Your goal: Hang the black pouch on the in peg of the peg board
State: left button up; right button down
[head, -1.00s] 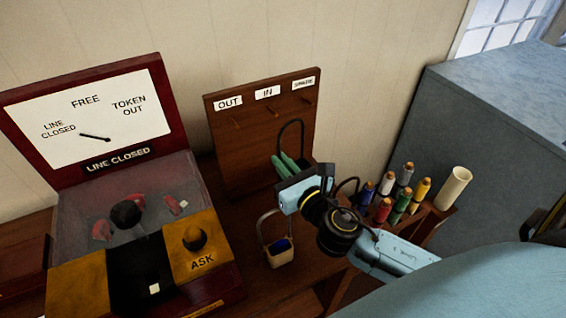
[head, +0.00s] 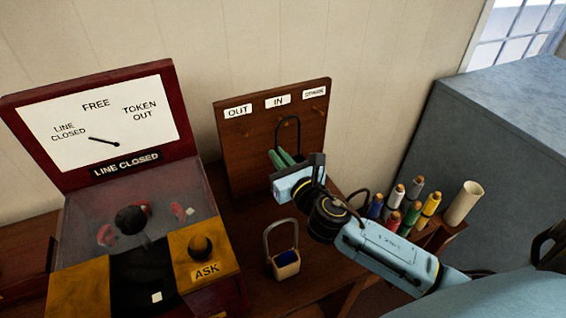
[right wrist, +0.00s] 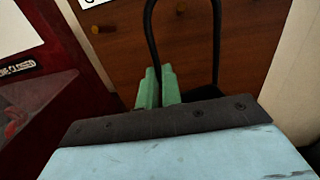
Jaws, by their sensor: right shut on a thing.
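The black pouch shows as a thin black strap loop (head: 299,136) in front of the peg board (head: 240,165); its body is mostly hidden behind my right gripper. My right gripper (head: 281,157) has its green fingers shut on the strap's left side. In the right wrist view the loop (right wrist: 149,35) rises from between the green fingers (right wrist: 156,86). The board carries OUT, IN and a third label, with a small wooden peg below each. The IN label (head: 278,101) is just above the loop. I cannot tell whether the strap is around a peg. My left gripper is not in view.
A red instrument with a dial (head: 98,120) stands at the left. A rack of coloured spools (head: 408,205) and a cream cup (head: 464,203) are at the right.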

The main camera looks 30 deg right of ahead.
jog(key=shift+w+f, duration=0.1)
jog(key=shift+w, duration=0.7)
jog(key=shift+w+f+b, duration=0.35)
jog(key=shift+w+f, duration=0.05)
jog(key=shift+w, duration=0.05)
jog(key=c, duration=1.5)
grip_release()
jog(key=shift+f, duration=0.1)
